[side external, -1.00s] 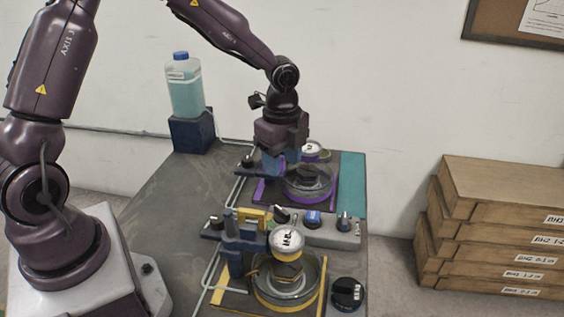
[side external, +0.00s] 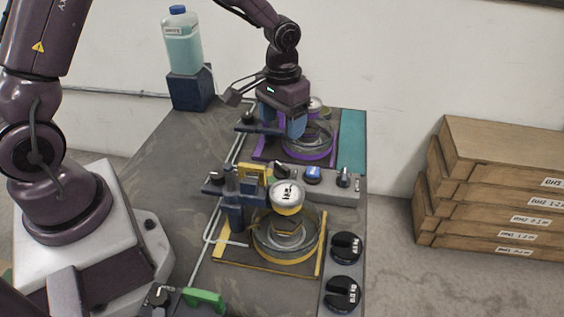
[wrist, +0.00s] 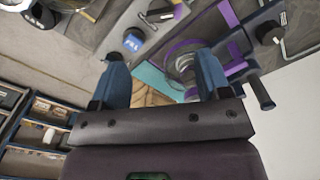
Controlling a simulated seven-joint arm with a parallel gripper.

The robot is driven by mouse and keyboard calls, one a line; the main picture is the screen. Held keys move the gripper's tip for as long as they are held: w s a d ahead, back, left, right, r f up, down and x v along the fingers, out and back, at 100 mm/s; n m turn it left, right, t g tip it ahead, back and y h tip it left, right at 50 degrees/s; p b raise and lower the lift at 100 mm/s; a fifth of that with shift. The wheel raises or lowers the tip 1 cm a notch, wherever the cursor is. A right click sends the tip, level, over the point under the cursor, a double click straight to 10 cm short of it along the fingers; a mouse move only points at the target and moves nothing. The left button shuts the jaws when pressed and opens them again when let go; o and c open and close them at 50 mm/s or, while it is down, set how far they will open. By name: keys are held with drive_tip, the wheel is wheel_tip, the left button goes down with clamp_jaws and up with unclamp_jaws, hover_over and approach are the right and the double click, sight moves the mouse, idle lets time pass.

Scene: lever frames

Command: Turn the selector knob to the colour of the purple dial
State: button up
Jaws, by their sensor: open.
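My gripper (side external: 285,118) is open and empty above the purple-framed station at the far end of the bench. Its two blue fingers (wrist: 162,68) stand apart in the wrist view. The purple station has a purple-rimmed round basin (side external: 308,152) and a dial (side external: 316,104), partly hidden behind my gripper; its face cannot be read. A grey panel in front carries a black-and-white knob (side external: 282,170), a blue knob (side external: 312,175) and a dark knob (side external: 343,178). The blue knob also shows in the wrist view (wrist: 133,40). Which one is the selector knob, I cannot tell.
A yellow-framed station (side external: 287,262) with a white dial (side external: 288,194) stands nearer. A green handle (side external: 205,299) is at the front. A bottle (side external: 181,45) stands behind; stacked boxes (side external: 500,190) stand right.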

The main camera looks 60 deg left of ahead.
sight(282, 166)
wheel_tip(282, 166, down, 12)
drive_tip(key=shift+r, duration=0.15)
idle(0.3)
